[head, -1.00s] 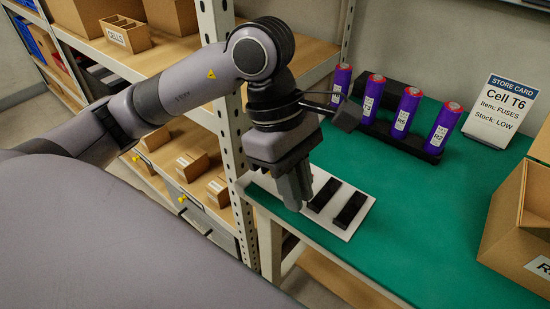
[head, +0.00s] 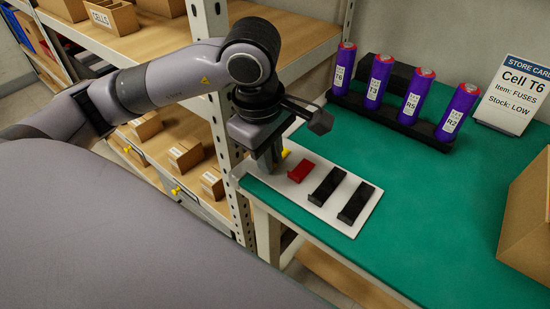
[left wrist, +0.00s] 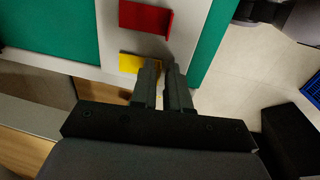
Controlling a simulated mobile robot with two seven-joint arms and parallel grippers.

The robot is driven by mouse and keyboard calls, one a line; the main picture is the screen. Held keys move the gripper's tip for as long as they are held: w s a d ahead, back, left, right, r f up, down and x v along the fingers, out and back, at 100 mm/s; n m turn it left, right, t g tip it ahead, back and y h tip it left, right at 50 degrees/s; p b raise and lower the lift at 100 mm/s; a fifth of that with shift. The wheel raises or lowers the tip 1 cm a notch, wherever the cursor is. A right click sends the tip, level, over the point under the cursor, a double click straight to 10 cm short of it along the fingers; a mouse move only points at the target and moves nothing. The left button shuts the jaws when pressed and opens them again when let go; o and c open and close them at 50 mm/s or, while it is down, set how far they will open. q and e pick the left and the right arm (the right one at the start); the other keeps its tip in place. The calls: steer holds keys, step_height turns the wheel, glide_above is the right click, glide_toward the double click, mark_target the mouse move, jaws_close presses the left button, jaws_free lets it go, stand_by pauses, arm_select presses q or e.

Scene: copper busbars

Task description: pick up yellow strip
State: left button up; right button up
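The yellow strip (head: 286,153) lies at the far left end of the row on the white board (head: 353,231), largely hidden behind my left gripper (head: 270,168) in the head view. In the left wrist view the yellow strip (left wrist: 140,63) shows just beyond the fingertips, its right end partly covered by one finger. My left gripper (left wrist: 165,66) points down at the board's left end, with a narrow gap between its fingers. Whether the fingers touch the strip cannot be told. My right gripper is not in view.
A red strip (head: 299,171) and two black strips (head: 327,187) (head: 356,204) lie beside it on the board. Purple cells (head: 414,95) stand in a black rack behind. A metal shelf post (head: 221,100) stands close to my left arm.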

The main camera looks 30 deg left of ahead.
arm_select(q)
jaws_close()
steer(key=shift+r, duration=0.1)
